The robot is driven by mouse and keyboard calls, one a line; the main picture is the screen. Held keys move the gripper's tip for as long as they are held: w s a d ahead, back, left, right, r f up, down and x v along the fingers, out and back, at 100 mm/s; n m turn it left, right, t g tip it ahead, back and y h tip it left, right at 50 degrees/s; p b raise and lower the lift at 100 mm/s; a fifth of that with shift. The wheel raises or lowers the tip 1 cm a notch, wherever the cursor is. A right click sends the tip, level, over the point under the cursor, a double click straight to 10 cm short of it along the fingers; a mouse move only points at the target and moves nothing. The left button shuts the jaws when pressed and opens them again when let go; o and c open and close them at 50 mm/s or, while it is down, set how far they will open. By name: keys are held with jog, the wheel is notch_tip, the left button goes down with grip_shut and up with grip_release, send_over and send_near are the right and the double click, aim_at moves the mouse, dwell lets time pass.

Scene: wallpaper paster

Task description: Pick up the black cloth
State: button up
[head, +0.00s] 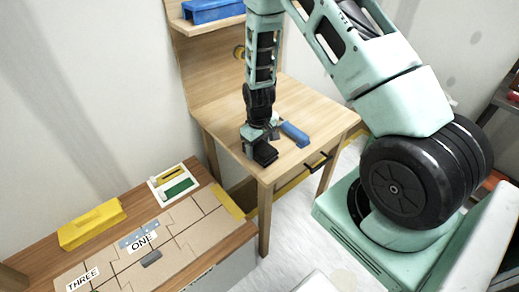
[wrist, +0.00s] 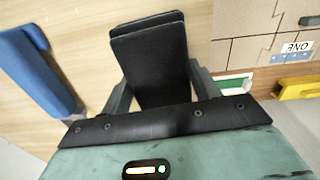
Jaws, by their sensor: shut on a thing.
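The black cloth (head: 265,154) is a small dark folded piece at the front left corner of the wooden desk. It also shows in the wrist view (wrist: 150,55) as flat, stacked dark layers between the fingers. My gripper (head: 258,142) points down over that corner and is shut on the cloth. Its grey fingers flank the cloth in the wrist view. I cannot tell whether the cloth still touches the desk top.
A blue object (head: 295,134) lies on the desk (head: 310,100) just right of my gripper. A lower table at left holds cardboard pieces (head: 185,220), a yellow block (head: 92,224) and a white tray with a green panel (head: 173,184). Another blue item (head: 212,10) sits on the upper shelf.

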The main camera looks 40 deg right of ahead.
aim_at(259, 146)
jog(key=shift+r, duration=0.1)
notch_tip(259, 146, up, 10)
jog(key=shift+f+b, duration=0.1)
jog(key=shift+b, duration=0.5)
